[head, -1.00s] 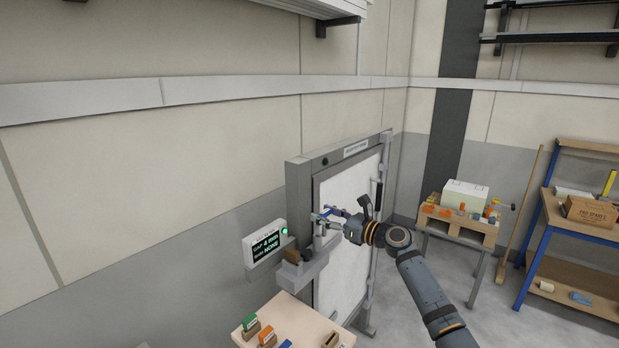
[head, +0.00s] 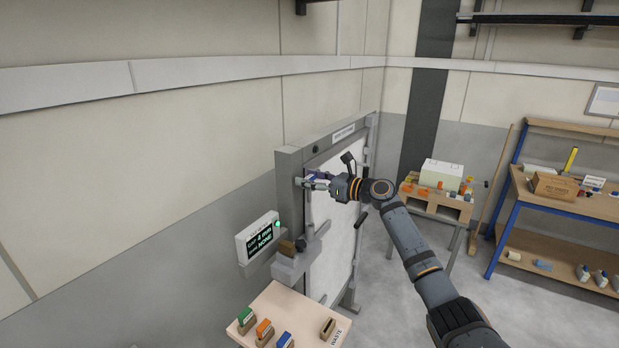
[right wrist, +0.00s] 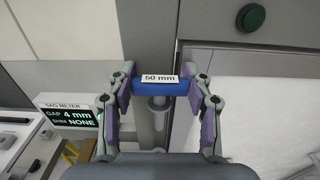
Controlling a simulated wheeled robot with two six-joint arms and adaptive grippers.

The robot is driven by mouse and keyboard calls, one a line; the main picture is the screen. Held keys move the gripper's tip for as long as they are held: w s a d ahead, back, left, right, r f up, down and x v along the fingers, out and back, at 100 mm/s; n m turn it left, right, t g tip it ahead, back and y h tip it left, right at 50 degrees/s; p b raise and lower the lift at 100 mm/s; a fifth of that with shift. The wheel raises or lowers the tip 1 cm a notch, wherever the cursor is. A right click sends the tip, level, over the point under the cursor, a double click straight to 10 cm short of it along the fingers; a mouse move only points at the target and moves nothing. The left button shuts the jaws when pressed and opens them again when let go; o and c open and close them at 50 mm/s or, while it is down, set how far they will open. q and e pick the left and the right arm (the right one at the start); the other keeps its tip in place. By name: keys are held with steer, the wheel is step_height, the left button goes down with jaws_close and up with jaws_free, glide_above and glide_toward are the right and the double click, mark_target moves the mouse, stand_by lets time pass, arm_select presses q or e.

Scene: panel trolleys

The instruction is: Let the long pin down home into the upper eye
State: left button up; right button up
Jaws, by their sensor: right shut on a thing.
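The long pin, with a blue crossbar head (right wrist: 150,87) labelled 50 mm, is held in my right gripper (right wrist: 158,88). In the right wrist view the fingers are shut on both ends of the crossbar. A grey round part (right wrist: 158,103) shows right under the head; I cannot tell whether it is the pin's shank or the upper eye, nor how deep the pin sits. In the head view the right gripper (head: 312,182) is at the upper left of the white door panel (head: 334,225), beside the grey post (head: 290,195). My left gripper is not in view.
The sag meter (head: 259,240) reads gap 4 mm, shim none. A grey bracket (head: 290,266) juts out below the gripper. A small table (head: 270,308) holds coloured shims in front. A pallet table (head: 436,206) and a blue-framed bench (head: 560,190) stand at right.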

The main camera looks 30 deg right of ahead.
mark_target(310, 198)
step_height(310, 198, down, 7)
steer(key=b, duration=0.3)
steer(key=shift+d+r, duration=0.1)
steer(key=shift+f, duration=0.25)
stand_by(0.4)
steer(key=shift+f+b, duration=1.65)
steer(key=shift+f, duration=1.45)
stand_by(0.5)
steer(key=o, duration=1.5)
steer(key=shift+s, duration=0.1)
